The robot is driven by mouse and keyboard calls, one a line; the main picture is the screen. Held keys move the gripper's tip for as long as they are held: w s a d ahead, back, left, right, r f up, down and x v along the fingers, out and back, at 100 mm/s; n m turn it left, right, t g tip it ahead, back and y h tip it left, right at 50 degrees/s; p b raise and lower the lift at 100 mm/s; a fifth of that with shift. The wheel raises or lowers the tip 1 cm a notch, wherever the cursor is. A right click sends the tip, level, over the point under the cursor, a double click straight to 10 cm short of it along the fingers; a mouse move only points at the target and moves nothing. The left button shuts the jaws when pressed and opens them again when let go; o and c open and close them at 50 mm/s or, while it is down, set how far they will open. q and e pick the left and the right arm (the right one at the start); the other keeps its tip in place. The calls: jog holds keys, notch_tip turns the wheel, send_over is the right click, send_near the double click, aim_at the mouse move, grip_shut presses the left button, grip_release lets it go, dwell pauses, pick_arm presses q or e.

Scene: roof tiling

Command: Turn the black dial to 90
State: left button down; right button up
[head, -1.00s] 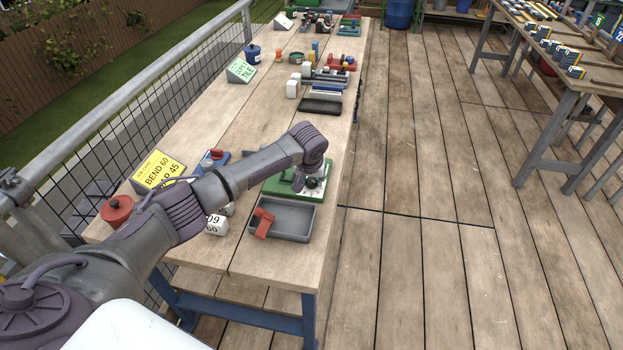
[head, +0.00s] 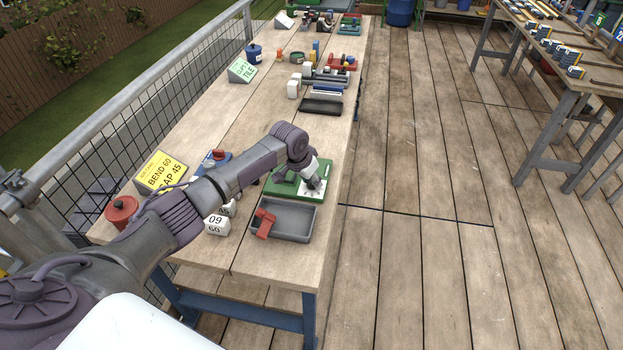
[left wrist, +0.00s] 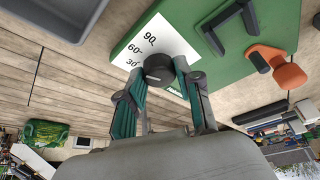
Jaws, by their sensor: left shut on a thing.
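The black dial (left wrist: 158,68) sits on a white scale plate (left wrist: 150,42) marked 90, 60 and 30, on a green base (left wrist: 225,45). My left gripper (left wrist: 160,72) is shut on the dial, one finger on each side. The dial's pointer is hidden, so I cannot tell its setting. In the head view my left gripper (head: 316,183) reaches down onto the plate of the green base (head: 285,180), and the dial is mostly hidden under it. My right gripper is in neither view.
A grey tray (head: 290,232) with a red piece (head: 264,222) lies in front of the green base. Number blocks (head: 216,225), a red pot (head: 121,210) and a yellow sign (head: 160,172) stand left. More tools line the bench behind.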

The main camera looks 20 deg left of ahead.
pick_arm(q)
jog(key=shift+f+m+h+b, duration=0.15)
jog(key=shift+m+h+b, duration=0.2)
jog(key=shift+m, duration=0.65)
jog(key=m+h+b, duration=0.1)
jog(key=m+b, duration=0.1)
jog(key=shift+w+a+m+g, duration=0.1)
jog(key=shift+m+g, duration=0.2)
jog(key=shift+g, duration=0.1)
jog(key=m+b, duration=0.2)
jog(key=m, duration=0.1)
jog(key=shift+g+h+b, duration=0.3)
jog(key=shift+g+h, duration=0.05)
jog(key=shift+g, duration=0.05)
jog(key=shift+m+g+b, duration=0.3)
jog(key=shift+m+b, duration=0.35)
jog(key=shift+m, duration=0.25)
jog(key=c, duration=0.8)
grip_release()
